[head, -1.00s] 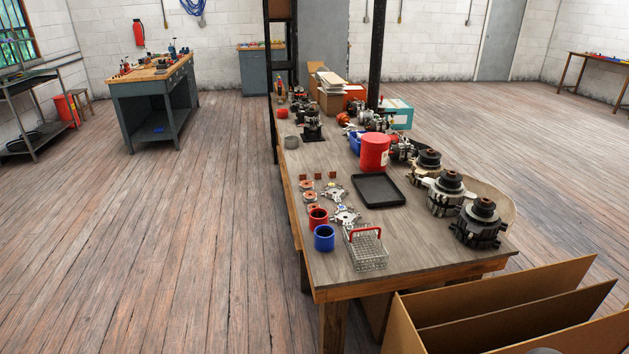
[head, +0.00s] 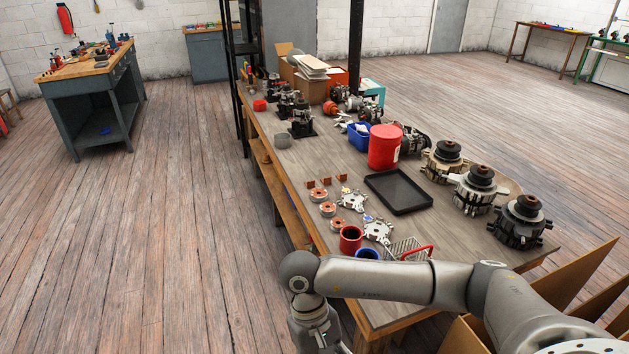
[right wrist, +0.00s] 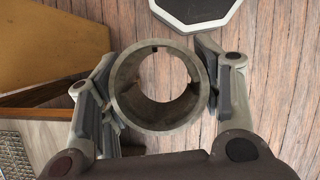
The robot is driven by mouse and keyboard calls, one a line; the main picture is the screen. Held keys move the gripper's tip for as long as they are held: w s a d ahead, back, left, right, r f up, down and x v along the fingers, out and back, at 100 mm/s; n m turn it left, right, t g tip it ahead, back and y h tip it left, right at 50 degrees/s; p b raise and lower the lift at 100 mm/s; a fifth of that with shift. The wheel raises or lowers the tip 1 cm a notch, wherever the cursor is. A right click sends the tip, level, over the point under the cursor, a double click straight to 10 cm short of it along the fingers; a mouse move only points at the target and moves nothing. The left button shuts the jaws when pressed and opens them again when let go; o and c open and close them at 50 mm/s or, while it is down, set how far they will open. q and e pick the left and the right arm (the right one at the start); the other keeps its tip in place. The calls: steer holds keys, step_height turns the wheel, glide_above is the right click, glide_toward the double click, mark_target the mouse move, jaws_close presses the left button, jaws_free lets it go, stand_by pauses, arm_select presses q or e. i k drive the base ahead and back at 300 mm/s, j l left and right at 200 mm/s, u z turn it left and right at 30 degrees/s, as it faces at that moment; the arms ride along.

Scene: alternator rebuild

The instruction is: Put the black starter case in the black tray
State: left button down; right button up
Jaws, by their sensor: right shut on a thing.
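The black tray (head: 399,191) lies flat and empty on the long wooden table in the head view. My right gripper (right wrist: 158,88) is shut on a dark grey hollow cylinder, the starter case (right wrist: 122,98). The case is held with its open bore facing the wrist camera, with the wood floor seen through and around it. In the head view my right arm crosses the table's front end from the right, its wrist beyond the left edge. Its gripper and the case are out of that view. My left gripper is not in view.
A red canister (head: 385,147) stands behind the tray and several alternators (head: 520,222) stand to its right. Red cup (head: 350,239), blue cup (head: 367,254), wire basket (head: 406,250) and stator parts lie in front and left. Cardboard (right wrist: 50,40) stands near the table's front end.

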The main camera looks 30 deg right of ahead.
mark_target(398, 191)
steer(key=i+j, duration=0.15)
steer(key=i, duration=0.5)
steer(key=i+j, duration=0.2)
steer(key=i, duration=0.45)
steer(key=i+z, duration=0.7)
steer(key=i+j+z, duration=0.3)
steer(key=i, duration=0.15)
steer(key=i+l+z, duration=0.25)
steer(key=z, duration=0.25)
steer(key=i+l+z, duration=0.1)
steer(key=i+z, duration=0.65)
steer(key=z, duration=0.2)
